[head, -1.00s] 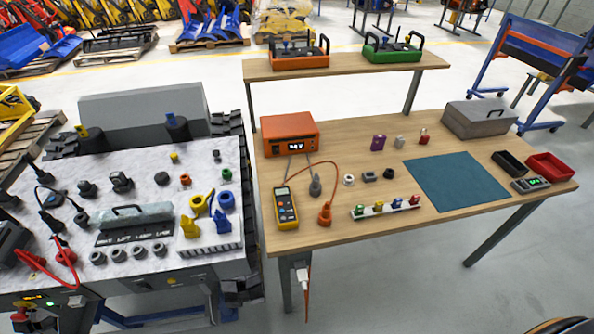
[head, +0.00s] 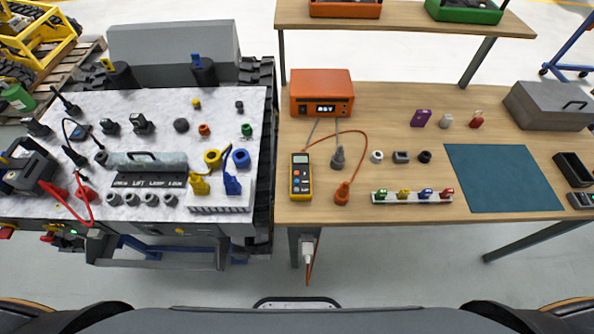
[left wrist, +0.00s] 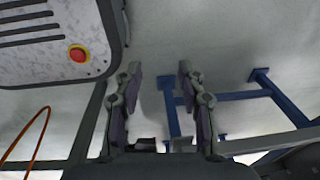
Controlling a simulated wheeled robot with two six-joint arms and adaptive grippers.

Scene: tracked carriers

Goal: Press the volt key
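The yellow multimeter (head: 301,177) lies on the wooden bench, below the orange box with a lit display (head: 325,108). Neither gripper shows in the head view.
A row of coloured clips (head: 412,196) stands right of the multimeter, beside a teal mat (head: 500,180). A marbled carrier top (head: 150,195) with plugs and rings is at left. The left wrist view shows a red button (left wrist: 78,53) on a pale panel.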

